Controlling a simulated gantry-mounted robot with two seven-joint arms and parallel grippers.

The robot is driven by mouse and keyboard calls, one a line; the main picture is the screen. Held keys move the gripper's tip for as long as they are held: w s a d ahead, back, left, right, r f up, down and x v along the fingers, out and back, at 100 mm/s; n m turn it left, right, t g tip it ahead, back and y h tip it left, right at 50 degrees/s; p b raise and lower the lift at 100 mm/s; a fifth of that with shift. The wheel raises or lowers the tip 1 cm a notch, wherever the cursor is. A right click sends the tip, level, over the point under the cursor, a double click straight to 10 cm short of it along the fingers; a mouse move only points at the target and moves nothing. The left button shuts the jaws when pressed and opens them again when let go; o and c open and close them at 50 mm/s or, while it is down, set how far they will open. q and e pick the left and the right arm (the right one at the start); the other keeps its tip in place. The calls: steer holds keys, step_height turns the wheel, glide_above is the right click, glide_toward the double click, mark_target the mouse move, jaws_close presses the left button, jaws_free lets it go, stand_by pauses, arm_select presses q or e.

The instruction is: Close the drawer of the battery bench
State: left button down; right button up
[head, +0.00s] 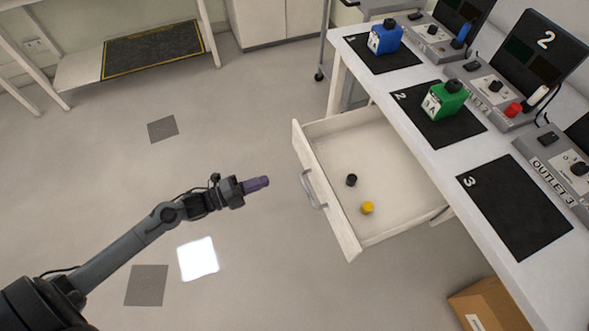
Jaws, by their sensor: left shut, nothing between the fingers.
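The drawer (329,190) of the white battery bench (429,151) is pulled well out, with its front panel facing left. A grey bar handle (312,190) is fixed to that panel. Inside lie a small black round piece (351,180) and a small yellow round piece (367,207). My left gripper (266,182) is shut and empty. In the picture it is a short way left of the handle, apart from it, with its purple fingers pointing right. My right gripper is not in view.
On the bench are a blue battery (384,38), a green battery (444,100), numbered black mats (515,205) and grey outlet units. A cardboard box (487,306) stands on the floor at lower right. The floor left of the drawer is clear.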

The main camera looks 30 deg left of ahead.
arm_select(q)
steer(key=w+a+f+m+b, duration=0.1)
steer(key=a, duration=0.2)
steer(key=b, duration=0.5)
glide_toward(305, 158)
steer(key=shift+m+h, duration=0.3)
steer(key=shift+h, duration=0.1)
steer(key=x, duration=0.4)
steer(key=f+x, duration=0.1)
steer(key=x, duration=0.1)
steer(key=shift+w+a, duration=0.15)
steer(key=shift+w, duration=0.05)
steer(key=shift+w+r, duration=0.15)
steer(key=shift+w, duration=0.15)
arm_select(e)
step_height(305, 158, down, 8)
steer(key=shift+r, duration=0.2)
arm_select(q)
steer(key=shift+d, duration=0.25)
